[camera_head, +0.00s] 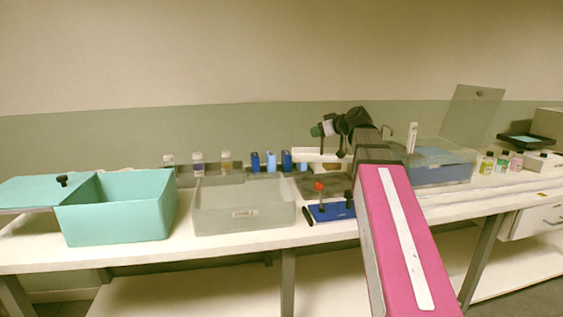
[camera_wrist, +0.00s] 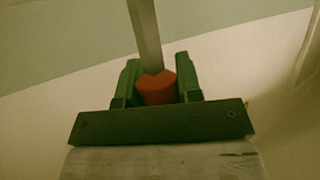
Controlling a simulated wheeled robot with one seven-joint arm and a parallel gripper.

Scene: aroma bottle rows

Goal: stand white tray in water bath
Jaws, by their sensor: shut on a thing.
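My gripper (camera_wrist: 157,85) has green fingers shut on a red-orange knob (camera_wrist: 156,90). A grey bar (camera_wrist: 146,35) runs away from the knob in the wrist view. In the head view the gripper (camera_head: 316,130) is above the back middle of the bench, pointing left. A white, flat piece (camera_head: 312,154) shows just below it, probably the white tray; I cannot tell whether it joins the knob. A clear box with blue inside (camera_head: 440,168), probably the water bath, stands at right with its clear lid (camera_head: 470,118) raised. My arm hides part of the area beside it.
A teal box (camera_head: 118,215) and an empty-looking translucent grey box (camera_head: 245,212) stand left and middle. Several small bottles (camera_head: 198,163) and blue blocks (camera_head: 271,161) line the back. A blue stand (camera_head: 332,211) has a red knob (camera_head: 319,186). Several capped bottles (camera_head: 487,163) stand at far right.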

